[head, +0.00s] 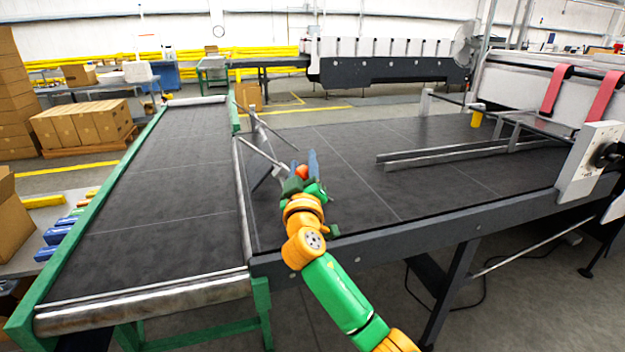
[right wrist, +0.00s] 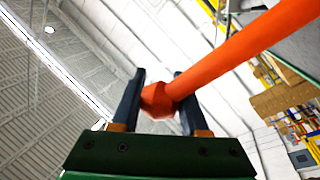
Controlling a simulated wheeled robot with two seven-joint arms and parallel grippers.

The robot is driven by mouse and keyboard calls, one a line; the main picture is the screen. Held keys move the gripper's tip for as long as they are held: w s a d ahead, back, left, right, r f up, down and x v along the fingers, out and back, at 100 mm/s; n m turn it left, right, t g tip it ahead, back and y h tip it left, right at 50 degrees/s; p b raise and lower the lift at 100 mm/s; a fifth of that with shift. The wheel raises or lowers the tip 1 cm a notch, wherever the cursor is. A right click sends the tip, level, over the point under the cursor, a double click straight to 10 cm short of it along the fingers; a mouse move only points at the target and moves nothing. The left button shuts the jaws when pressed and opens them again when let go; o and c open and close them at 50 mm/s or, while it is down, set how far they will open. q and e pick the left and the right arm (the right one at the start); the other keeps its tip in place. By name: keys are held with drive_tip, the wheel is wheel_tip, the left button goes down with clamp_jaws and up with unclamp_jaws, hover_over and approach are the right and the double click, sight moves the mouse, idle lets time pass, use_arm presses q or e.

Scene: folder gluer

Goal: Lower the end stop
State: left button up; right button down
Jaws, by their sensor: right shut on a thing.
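The end stop's grey metal plate and thin rods (head: 266,156) stand tilted at the near-left end of the dark belt, in the head view. An orange handle (head: 303,171) shows there, mostly hidden by my right gripper (head: 302,166). In the right wrist view the handle is a thick orange rod (right wrist: 240,60) ending in a round knob (right wrist: 157,100). My right gripper (right wrist: 161,88) is shut on that knob, one dark finger on each side. The plate's lower part is partly hidden by my gripper. My left gripper is not in view.
A green-framed conveyor (head: 150,190) runs along the left. The dark belt table (head: 360,200) spreads right, with metal guide rails (head: 450,152) across it. A white machine plate (head: 590,160) stands at far right. Stacked cartons (head: 80,125) are at back left.

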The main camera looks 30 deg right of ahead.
drive_tip(key=w+a+f+n+t+y+b, duration=0.2)
drive_tip(key=a+n+b, duration=0.3)
drive_tip(key=a+n, duration=0.4)
drive_tip(key=shift+w+a+f+n+t+y, duration=0.15)
drive_tip(key=shift+a+f+n+t+y, duration=0.4)
drive_tip(key=shift+n, duration=0.65)
drive_tip(key=shift+d, duration=0.2)
drive_tip(key=shift+c, duration=2.1)
unclamp_jaws()
drive_tip(key=b+v, duration=0.1)
drive_tip(key=v, duration=0.6)
drive_tip(key=shift+b, duration=0.4)
